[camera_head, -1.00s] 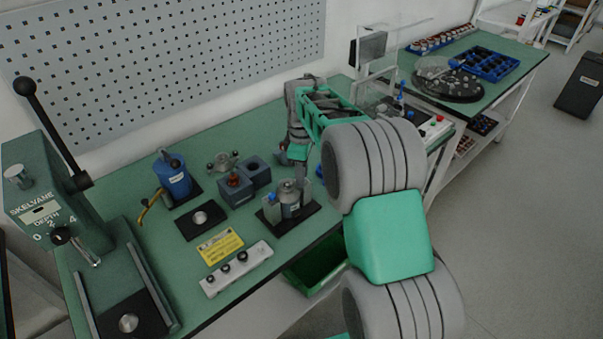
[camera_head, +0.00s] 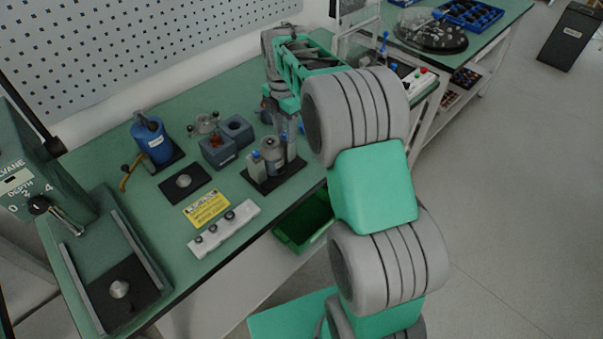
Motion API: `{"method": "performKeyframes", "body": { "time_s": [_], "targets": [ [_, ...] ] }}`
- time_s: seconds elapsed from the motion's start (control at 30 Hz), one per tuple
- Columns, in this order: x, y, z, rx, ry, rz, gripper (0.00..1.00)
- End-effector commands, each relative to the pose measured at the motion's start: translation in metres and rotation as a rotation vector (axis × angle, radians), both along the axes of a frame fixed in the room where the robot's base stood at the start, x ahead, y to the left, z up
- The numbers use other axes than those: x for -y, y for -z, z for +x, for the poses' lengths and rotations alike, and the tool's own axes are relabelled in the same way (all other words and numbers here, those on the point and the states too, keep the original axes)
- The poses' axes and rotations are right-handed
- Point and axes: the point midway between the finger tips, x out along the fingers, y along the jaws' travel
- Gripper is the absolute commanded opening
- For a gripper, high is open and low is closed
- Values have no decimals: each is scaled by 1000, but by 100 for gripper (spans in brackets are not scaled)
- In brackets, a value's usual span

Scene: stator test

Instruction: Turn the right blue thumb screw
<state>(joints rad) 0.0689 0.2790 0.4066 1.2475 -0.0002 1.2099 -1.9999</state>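A dark fixture base (camera_head: 277,184) on the green bench carries a metal cylinder (camera_head: 272,160) between upright posts. A left blue thumb screw (camera_head: 256,155) tops the left post. A right blue thumb screw (camera_head: 284,137) shows at the upper right of the cylinder, near my gripper. My gripper (camera_head: 270,113) hangs behind the fixture, pointing down. Its fingers are small and partly hidden by my arm, so I cannot tell whether they are open or touch the right screw.
A yellow label (camera_head: 206,208) and white strip (camera_head: 222,228) lie in front. A green bin (camera_head: 302,225) sits below the bench edge. A press stands far left.

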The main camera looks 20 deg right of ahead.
Motion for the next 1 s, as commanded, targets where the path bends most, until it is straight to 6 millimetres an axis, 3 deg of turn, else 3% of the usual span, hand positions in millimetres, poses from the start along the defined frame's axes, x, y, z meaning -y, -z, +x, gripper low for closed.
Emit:
{"method": "performKeyframes", "body": {
  "time_s": [0.27, 0.3, 0.6, 1.0],
  "targets": [
    [0, 3, 0, 3, -496, 0, 40],
    [0, -12, 1, 7, -495, -2, 40],
    [0, -83, 1, 5, -489, -1, 40],
    [-16, -123, -66, 103, 228, 7, 40]
  ]
}}
